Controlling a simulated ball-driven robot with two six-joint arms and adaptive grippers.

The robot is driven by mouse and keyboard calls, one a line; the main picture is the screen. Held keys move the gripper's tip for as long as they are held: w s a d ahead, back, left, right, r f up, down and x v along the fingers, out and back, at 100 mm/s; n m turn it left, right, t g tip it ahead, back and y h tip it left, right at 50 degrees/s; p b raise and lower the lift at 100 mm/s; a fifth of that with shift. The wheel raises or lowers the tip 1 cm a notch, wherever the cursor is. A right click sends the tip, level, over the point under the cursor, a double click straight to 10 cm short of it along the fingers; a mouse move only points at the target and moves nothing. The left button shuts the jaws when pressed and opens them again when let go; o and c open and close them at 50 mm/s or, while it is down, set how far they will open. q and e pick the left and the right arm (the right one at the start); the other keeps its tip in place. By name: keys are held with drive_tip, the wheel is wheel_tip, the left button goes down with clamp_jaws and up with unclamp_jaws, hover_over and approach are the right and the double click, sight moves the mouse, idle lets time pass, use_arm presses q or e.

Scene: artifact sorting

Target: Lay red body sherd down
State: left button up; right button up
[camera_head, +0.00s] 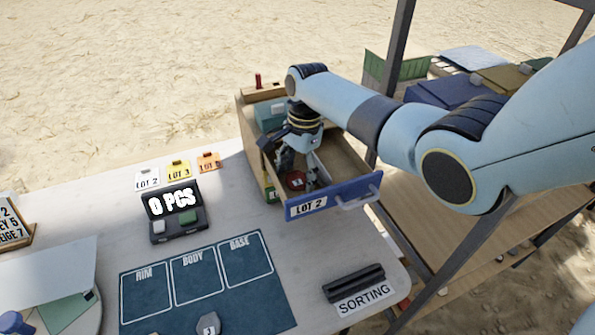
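A red sherd (295,180) shows low inside the open drawer marked LOT 2 (335,195). My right gripper (301,178) reaches down into this drawer, with its fingers at the sherd. Whether the fingers are closed on the sherd or only beside it cannot be told, as the gripper partly hides it. A dark blue mat (208,300) on the table has outlined fields marked RIM, BODY (196,278) and BASE. The BODY field looks empty. My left gripper is not in view.
A display reading 0 PCS (172,200) stands behind the mat. Small lot cards (147,180) lie behind it. A grey piece marked 1 (208,324) lies at the mat's front edge. A black holder (353,283) and a SORTING label (364,301) are at right.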

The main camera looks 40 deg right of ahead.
drive_tip(key=shift+o, duration=0.9)
